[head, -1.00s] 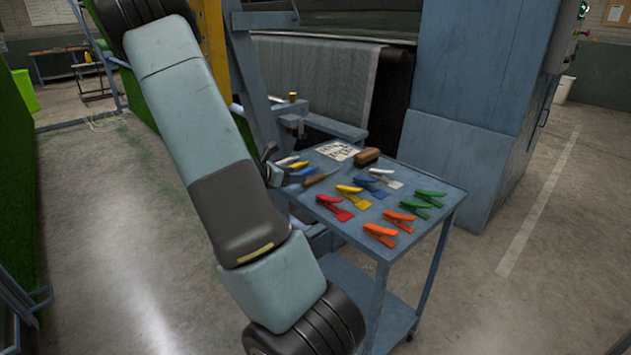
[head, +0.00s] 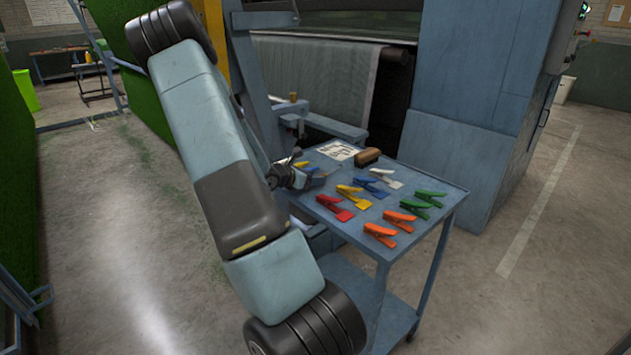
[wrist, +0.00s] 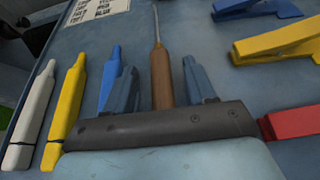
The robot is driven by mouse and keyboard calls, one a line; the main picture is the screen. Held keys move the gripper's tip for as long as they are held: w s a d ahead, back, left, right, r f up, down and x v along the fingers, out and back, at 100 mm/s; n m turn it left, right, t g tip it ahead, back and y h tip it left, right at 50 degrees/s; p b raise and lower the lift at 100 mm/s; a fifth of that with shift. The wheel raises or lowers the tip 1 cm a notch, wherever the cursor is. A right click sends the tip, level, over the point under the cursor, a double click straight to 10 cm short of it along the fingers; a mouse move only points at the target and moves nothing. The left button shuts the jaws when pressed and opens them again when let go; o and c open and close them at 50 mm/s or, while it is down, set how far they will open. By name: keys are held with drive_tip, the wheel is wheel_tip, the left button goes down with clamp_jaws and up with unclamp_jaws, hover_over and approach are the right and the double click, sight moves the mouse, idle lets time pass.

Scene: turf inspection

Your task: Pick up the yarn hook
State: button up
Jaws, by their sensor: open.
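The yarn hook (wrist: 162,78) has a brown wooden handle and a thin metal shaft. In the wrist view it lies on the blue cart top (wrist: 225,90), with its shaft pointing away from me. My gripper (wrist: 161,84) is open, with one blue finger on each side of the handle and a visible gap on both sides. The near end of the handle is hidden behind the gripper body. In the head view my gripper (head: 313,176) is low over the left part of the cart, and I cannot make out the hook there.
White (wrist: 33,105), yellow (wrist: 68,105) and blue (wrist: 110,75) pen-like tools lie left of the hook. Several coloured clips, including a yellow one (wrist: 280,42) and a red one (wrist: 290,122), lie to its right. A printed card (head: 338,150) and brown brush (head: 367,156) lie farther back.

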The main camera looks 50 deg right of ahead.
drive_tip(key=shift+c, duration=0.4)
clamp_jaws()
drive_tip(key=shift+r, duration=0.15)
